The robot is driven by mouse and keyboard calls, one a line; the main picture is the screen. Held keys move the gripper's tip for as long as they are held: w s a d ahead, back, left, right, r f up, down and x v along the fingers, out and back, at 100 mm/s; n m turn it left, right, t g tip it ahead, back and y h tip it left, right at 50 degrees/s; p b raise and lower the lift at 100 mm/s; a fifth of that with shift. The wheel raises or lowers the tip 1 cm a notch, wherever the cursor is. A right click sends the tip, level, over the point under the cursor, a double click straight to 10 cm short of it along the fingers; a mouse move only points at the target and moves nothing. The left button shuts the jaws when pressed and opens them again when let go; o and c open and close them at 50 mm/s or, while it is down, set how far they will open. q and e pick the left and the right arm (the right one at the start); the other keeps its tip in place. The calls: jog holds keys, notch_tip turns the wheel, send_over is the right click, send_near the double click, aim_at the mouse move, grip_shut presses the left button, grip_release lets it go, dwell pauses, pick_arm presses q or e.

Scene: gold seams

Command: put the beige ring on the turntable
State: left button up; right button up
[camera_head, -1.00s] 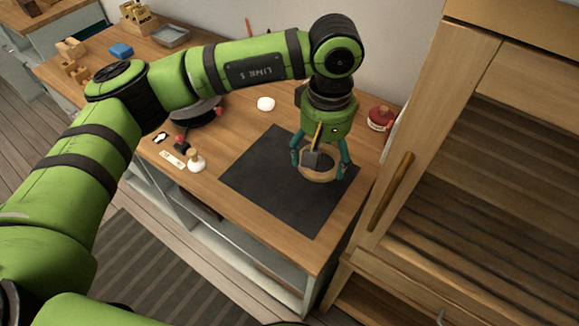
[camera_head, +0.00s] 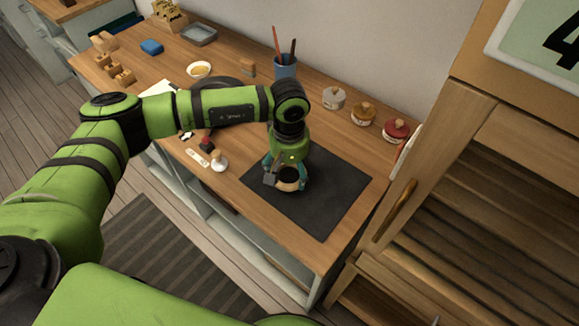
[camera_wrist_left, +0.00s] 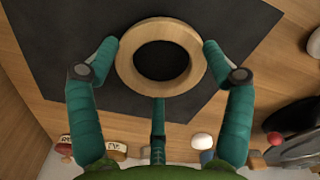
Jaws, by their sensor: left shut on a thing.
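The beige ring (camera_head: 291,186) is a thick wooden ring. My left gripper (camera_head: 287,182) points down over the dark mat and is shut on it. A dark disc edge (camera_wrist_left: 298,115) also shows at the right of the left wrist view. My right gripper is not in view.
The dark mat (camera_head: 325,205) is otherwise clear. A white-knobbed tool (camera_head: 219,163) and small items lie left of it. Lidded jars (camera_head: 395,130) and a blue pencil cup (camera_head: 286,67) stand along the wall. A wooden cabinet (camera_head: 470,160) rises at the right.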

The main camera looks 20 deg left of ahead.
pick_arm(q)
jog(key=shift+f, duration=0.7)
jog(key=shift+f, duration=0.2)
jog(key=o, duration=0.9)
jog(key=shift+r, duration=0.1)
jog(key=shift+r, duration=0.1)
